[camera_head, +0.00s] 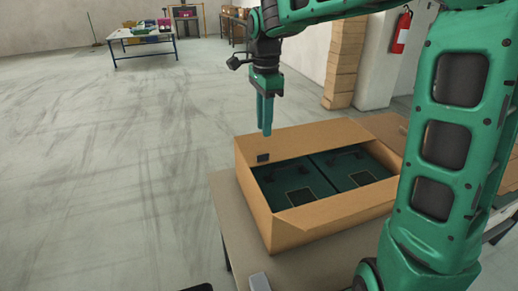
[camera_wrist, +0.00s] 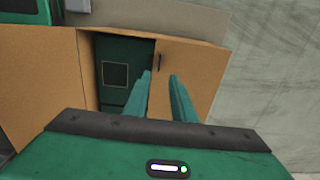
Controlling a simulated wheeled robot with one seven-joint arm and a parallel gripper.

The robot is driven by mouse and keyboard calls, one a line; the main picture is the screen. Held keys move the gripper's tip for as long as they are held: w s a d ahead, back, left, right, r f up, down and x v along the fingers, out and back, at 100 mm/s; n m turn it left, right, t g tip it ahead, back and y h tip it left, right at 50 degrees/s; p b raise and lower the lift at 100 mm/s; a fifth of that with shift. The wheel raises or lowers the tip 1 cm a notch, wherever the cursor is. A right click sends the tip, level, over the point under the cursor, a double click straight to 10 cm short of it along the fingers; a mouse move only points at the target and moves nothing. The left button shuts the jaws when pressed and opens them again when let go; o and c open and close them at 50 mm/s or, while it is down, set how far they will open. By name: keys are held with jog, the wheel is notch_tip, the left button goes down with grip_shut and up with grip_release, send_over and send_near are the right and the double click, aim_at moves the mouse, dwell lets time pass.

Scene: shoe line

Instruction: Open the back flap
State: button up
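A cardboard box (camera_head: 255,197) stands on a table, with dark green cases (camera_head: 297,185) inside it. The back flap (camera_head: 310,138) lies partly over the opening along the far side and carries a small black tab (camera_head: 263,157) near its left end. In the wrist view the flap (camera_wrist: 205,78) spreads to the right, with its dark tab (camera_wrist: 158,57) just beyond the fingertips. My gripper (camera_head: 267,133) points down above the box's back left corner. Its two fingers (camera_wrist: 161,74) are apart with nothing between them. I cannot tell whether they touch the flap.
The table (camera_head: 232,215) shows bare at the box's left. The front flap (camera_head: 335,209) slants over the near side. A tall cardboard stack (camera_head: 344,65) and a red extinguisher (camera_head: 401,32) stand behind. The floor (camera_head: 120,160) at left is clear; a loaded table (camera_head: 143,47) stands far off.

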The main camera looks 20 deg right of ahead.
aim_at(262, 161)
notch_tip(262, 161, down, 10)
jog(key=shift+a+r, duration=0.1)
jog(key=shift+a, duration=0.05)
dwell(0.4)
grip_shut()
jog(key=shift+w+r, duration=0.1)
dwell(1.2)
